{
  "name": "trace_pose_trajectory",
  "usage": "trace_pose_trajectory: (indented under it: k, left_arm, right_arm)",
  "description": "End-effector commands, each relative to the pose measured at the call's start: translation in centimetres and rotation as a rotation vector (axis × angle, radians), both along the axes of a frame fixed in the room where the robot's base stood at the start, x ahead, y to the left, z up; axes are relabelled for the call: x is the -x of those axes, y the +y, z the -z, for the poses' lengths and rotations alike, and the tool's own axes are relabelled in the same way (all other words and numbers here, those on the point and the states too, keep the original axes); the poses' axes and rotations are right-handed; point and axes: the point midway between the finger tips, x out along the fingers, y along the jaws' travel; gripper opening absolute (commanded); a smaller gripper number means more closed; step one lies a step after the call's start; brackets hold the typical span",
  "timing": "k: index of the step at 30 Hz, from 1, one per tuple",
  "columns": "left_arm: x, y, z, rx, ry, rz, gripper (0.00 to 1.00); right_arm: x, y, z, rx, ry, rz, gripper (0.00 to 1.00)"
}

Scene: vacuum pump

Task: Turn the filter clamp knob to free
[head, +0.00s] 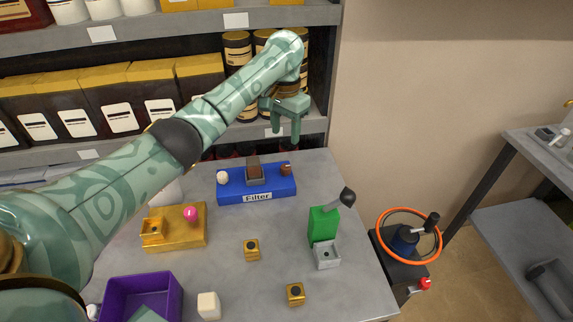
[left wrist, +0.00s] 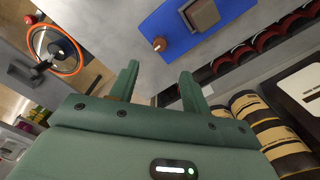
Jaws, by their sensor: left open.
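The blue filter base (head: 235,195), with a "Filter" label on its front, sits at the back of the grey table. It carries a grey block with a brown top (head: 254,172) in the middle, a white round knob (head: 222,178) at its left end and a brown knob (head: 286,169) at its right end. I cannot tell which knob is the clamp knob. My left gripper (head: 286,128) is open and empty, above and behind the base's right end. In the left wrist view the brown knob (left wrist: 160,44) shows just beyond the open fingertips, apart from them. My right gripper is not in view.
A green block with a black-knobbed lever (head: 323,224) stands at the right. A gold block with a pink ball (head: 187,238), small gold cubes (head: 252,250) and a purple box (head: 176,284) are nearer. An orange-rimmed wheel (head: 380,232) stands beyond the right edge. Stocked shelves (head: 190,22) rise behind.

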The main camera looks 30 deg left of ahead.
Motion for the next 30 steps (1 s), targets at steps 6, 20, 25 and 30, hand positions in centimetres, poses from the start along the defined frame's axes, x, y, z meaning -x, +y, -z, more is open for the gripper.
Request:
trace_pose_trajectory:
  k: [6,20,25,30]
  left_arm:
    - [-0.1,0.0,7.0,0.002,0.006,0.001,0.47]
    - [0.0,0.0,11.8,0.001,-0.001,0.000,0.47]
    - [0.0,0.0,11.7,0.000,-0.001,0.000,0.47]
    - [0.0,0.0,11.7,0.000,-0.001,0.000,0.17]
  right_arm:
    - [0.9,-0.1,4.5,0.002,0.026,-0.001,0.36]
    - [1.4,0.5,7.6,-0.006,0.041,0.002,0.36]
    - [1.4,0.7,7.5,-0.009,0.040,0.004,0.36]
    - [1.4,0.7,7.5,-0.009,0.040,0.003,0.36]
